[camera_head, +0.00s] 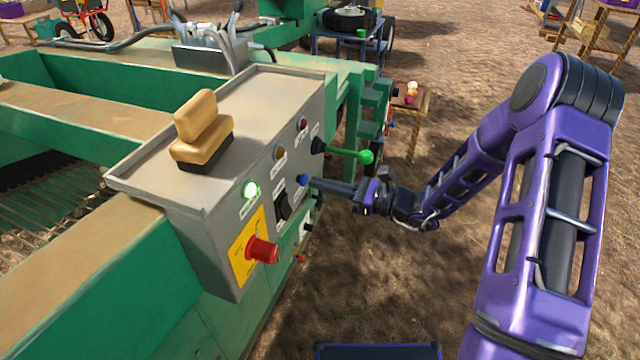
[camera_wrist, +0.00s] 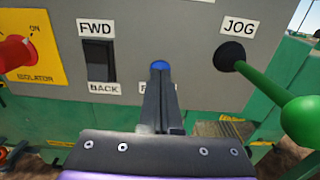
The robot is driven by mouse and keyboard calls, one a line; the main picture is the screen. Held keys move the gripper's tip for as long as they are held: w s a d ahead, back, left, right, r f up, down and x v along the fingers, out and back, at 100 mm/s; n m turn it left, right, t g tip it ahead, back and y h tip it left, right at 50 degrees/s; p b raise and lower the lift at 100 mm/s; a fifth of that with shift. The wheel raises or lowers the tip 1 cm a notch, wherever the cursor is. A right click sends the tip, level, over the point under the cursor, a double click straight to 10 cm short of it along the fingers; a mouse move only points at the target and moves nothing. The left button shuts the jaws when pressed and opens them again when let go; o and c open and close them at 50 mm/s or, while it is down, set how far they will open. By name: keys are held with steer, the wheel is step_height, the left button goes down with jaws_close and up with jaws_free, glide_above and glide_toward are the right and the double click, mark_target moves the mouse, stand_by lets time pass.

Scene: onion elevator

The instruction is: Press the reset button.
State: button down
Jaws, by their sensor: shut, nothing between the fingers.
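The grey control box (camera_head: 225,190) stands on the green machine, its front panel facing my arm. A small blue button (camera_head: 302,179) sits on its right part; it also shows in the wrist view (camera_wrist: 159,64). The label below it is mostly covered by my fingers; only a first letter like R shows. My gripper (camera_head: 313,183) is shut and empty, with its fingertips right in front of the blue button. In the wrist view the fingertips (camera_wrist: 161,78) overlap the button's lower edge. I cannot tell whether they touch it or whether it is pressed in.
A green-knobbed jog lever (camera_head: 365,156) sticks out right of the button. Bare ground lies right of the machine.

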steer(key=v, duration=1.2)
steer(key=shift+d+p, duration=0.3)
steer(key=shift+p, duration=0.1)
steer(key=shift+s, duration=0.1)
